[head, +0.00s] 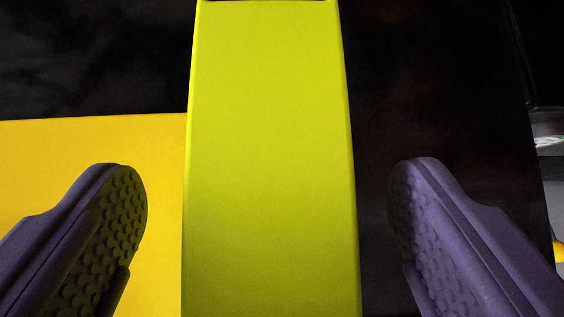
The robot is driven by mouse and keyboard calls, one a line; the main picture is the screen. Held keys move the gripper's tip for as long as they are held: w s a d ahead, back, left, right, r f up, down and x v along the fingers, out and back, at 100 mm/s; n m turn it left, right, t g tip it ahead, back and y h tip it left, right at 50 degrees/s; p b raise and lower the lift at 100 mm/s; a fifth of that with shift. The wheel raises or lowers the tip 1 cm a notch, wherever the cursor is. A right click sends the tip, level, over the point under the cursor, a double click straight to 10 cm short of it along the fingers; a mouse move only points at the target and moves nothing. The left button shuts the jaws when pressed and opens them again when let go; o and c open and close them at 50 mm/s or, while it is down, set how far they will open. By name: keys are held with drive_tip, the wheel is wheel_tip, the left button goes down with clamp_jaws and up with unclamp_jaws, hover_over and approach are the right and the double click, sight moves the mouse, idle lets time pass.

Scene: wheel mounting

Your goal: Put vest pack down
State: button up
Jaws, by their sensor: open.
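The vest pack (270,150) is a long yellow-green block that runs up the middle of the head view, from the bottom edge to the top. Its near end is cut off by the frame. My gripper (268,195) is open, with one dark purple, studded finger on each side of the pack. A clear gap shows between each finger and the pack's sides, so neither finger appears to touch it.
A flat orange-yellow surface (60,155) lies at the left, beside the pack and behind the left finger. A dark, nearly black surface (450,90) fills the back and the right. Pale and yellow items, partly cut off, show at the far right edge.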

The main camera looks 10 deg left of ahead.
drive_tip(key=x, duration=0.2)
drive_tip(key=shift+w+f, duration=0.2)
drive_tip(key=shift+w, duration=0.05)
drive_tip(key=shift+s+r, duration=0.1)
drive_tip(key=shift+c, duration=0.2)
drive_tip(key=c, duration=1.3)
drive_tip(key=shift+o, duration=0.2)
drive_tip(key=shift+r, duration=0.1)
